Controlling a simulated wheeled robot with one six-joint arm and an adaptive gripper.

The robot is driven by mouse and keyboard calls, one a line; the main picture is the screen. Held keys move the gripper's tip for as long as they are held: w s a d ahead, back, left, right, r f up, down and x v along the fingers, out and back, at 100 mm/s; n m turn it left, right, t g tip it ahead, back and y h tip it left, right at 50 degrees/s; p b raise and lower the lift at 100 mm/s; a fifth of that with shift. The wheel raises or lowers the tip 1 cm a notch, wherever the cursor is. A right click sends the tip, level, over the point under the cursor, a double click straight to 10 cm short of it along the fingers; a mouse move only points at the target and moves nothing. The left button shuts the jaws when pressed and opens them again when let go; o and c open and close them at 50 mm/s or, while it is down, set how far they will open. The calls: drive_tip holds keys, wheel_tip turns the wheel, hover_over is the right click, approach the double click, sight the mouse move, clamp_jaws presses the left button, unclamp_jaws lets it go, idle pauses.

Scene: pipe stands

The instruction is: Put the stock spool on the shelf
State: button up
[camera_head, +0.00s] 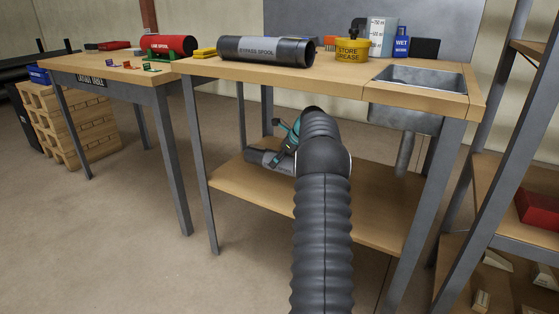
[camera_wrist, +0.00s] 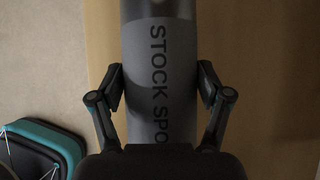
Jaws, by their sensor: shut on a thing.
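The stock spool (camera_wrist: 160,82) is a grey cylinder with dark lettering, seen from above in the wrist view. My gripper (camera_wrist: 160,88) has one finger on each side of it and is shut on it. In the head view the spool (camera_head: 262,159) shows as a grey tube at the left of my gripper (camera_head: 283,152), low over the wooden lower shelf (camera_head: 240,184) of the workbench. My arm hides the spool's right part. I cannot tell whether the spool touches the shelf.
Bench legs stand around the shelf. A table with a red line spool (camera_head: 168,45) is left. A metal rack (camera_head: 500,150) stands right.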

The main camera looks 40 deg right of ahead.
sight(280, 172)
drive_tip(key=shift+f+b, duration=0.75)
drive_tip(key=shift+f, duration=1.95)
drive_tip(key=shift+f, duration=0.2)
drive_tip(key=o, duration=1.4)
drive_tip(key=shift+c, duration=0.2)
drive_tip(key=shift+o, duration=0.4)
drive_tip(key=shift+f, duration=0.1)
drive_tip(key=shift+o, duration=1.3)
drive_tip(key=shift+f, duration=0.15)
